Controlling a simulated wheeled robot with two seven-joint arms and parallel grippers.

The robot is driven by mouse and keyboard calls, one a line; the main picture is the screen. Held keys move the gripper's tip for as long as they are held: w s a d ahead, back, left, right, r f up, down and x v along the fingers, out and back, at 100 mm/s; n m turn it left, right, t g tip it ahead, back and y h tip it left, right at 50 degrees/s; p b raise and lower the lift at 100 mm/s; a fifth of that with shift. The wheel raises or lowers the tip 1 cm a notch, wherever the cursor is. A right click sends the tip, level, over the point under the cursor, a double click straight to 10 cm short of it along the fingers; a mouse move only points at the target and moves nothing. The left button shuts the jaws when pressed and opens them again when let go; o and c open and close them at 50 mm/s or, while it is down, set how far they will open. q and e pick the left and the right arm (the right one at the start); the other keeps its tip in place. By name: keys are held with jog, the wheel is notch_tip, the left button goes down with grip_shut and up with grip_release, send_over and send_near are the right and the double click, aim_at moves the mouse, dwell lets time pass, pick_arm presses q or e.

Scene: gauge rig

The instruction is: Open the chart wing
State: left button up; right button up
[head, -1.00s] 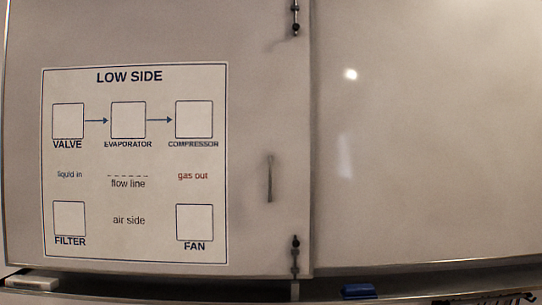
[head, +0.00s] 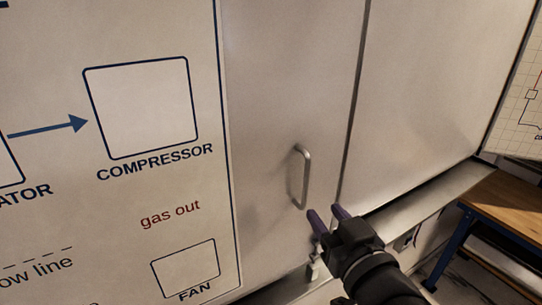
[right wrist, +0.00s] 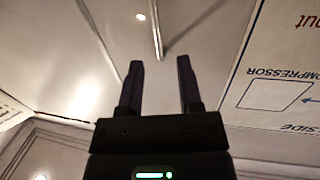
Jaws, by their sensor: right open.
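The chart wing (head: 265,95) is a pale panel with the "LOW SIDE" chart (head: 190,240) on its left part. A grey vertical bar handle (head: 307,178) stands near its right edge. The wing lies against the board, with a dark seam along that edge. My right gripper (head: 326,213) is open and empty, its dark fingertips just below and right of the handle in the head view. In the right wrist view, the open fingers (right wrist: 160,63) point toward the handle (right wrist: 155,28), which appears beyond the tips. Contact is not visible. My left gripper is out of view.
The whiteboard (head: 430,90) continues right of the seam, with a metal ledge (head: 440,195) below it. A wooden-topped bench (head: 510,205) with a blue frame stands at the right. A gridded sheet (head: 525,110) shows at the far right.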

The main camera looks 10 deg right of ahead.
aim_at(307, 183)
jog(key=w, duration=0.3)
jog(key=w+p, duration=0.1)
jog(key=w, duration=0.1)
jog(key=w+a+p, duration=0.1)
jog(key=w, duration=0.2)
jog(key=shift+w+r, duration=0.2)
jog(key=shift+w, duration=0.1)
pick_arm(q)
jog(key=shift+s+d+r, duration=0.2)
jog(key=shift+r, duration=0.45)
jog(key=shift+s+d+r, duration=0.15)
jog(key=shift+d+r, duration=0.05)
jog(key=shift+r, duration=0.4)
pick_arm(e)
jog(key=shift+w+d, duration=0.1)
jog(key=shift+w, duration=0.15)
jog(key=shift+c, duration=0.6)
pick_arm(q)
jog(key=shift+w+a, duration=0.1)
pick_arm(e)
grip_shut()
